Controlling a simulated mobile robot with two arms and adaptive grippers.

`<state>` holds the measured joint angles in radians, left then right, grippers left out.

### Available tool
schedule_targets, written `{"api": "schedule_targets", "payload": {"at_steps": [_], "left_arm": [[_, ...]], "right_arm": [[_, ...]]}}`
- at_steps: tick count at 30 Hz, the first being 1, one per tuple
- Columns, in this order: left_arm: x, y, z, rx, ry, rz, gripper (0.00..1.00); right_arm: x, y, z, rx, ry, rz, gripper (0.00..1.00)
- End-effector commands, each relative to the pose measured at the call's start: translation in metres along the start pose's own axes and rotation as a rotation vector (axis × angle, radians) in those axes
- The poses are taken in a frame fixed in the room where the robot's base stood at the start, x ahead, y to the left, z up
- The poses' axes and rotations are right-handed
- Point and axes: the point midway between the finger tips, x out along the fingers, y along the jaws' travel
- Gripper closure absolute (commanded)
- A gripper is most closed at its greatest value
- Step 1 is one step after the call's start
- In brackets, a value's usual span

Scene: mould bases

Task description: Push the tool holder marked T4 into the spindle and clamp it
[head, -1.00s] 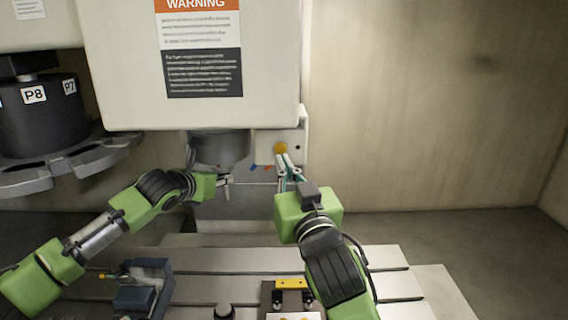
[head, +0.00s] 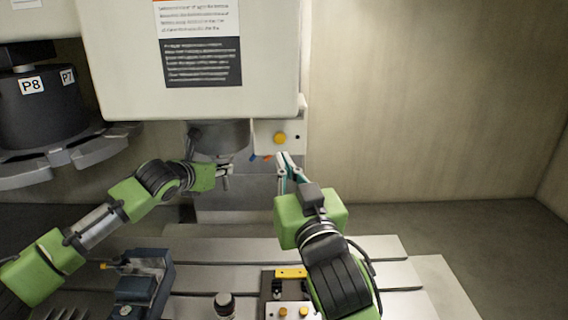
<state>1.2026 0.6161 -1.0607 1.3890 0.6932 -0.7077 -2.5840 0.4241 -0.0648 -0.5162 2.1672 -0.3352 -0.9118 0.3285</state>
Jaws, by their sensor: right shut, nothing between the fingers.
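The spindle (head: 219,137) is the dark grey cylinder under the white machine head (head: 120,85). My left gripper (head: 226,176) is just below the spindle; whether it is open or shut, and whether it holds anything, I cannot tell. No T4 mark is readable, and I cannot see a tool holder in the spindle. A white panel with a yellow button (head: 280,138) is right of the spindle. My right gripper (head: 285,160) is shut and empty, its tips just below the button and seemingly apart from it.
A tool carousel (head: 45,110) with P8 and P7 labels hangs at the left. The slotted table (head: 390,247) carries a blue vise (head: 145,275), a dark round-topped piece (head: 224,304) and a fixture with a yellow bar (head: 291,273). The right side is clear.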

Motion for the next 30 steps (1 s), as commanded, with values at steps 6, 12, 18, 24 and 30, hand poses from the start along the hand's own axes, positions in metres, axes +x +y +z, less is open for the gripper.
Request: {"api": "schedule_targets", "payload": {"at_steps": [6,12,18,24,30], "left_arm": [[-0.002,0.0,0.009,0.001,-0.016,-0.002,0.59],[0.001,0.001,-0.002,0.0,0.004,0.001,0.59],[-0.011,0.001,0.0,0.0,-0.001,0.001,0.59],[-0.04,0.001,0.003,0.002,-0.007,0.0,0.59],[-0.066,0.0,0.005,0.001,-0.011,-0.001,0.59]], "right_arm": [[0.0,0.0,-0.001,0.0,0.0,0.0,1.0],[0.0,0.0,0.0,0.0,0.001,0.0,1.0],[0.0,0.0,0.0,0.0,0.001,0.0,1.0],[0.0,0.0,0.0,0.0,0.001,0.0,1.0],[0.0,0.0,0.0,0.0,0.001,0.0,1.0]]}}
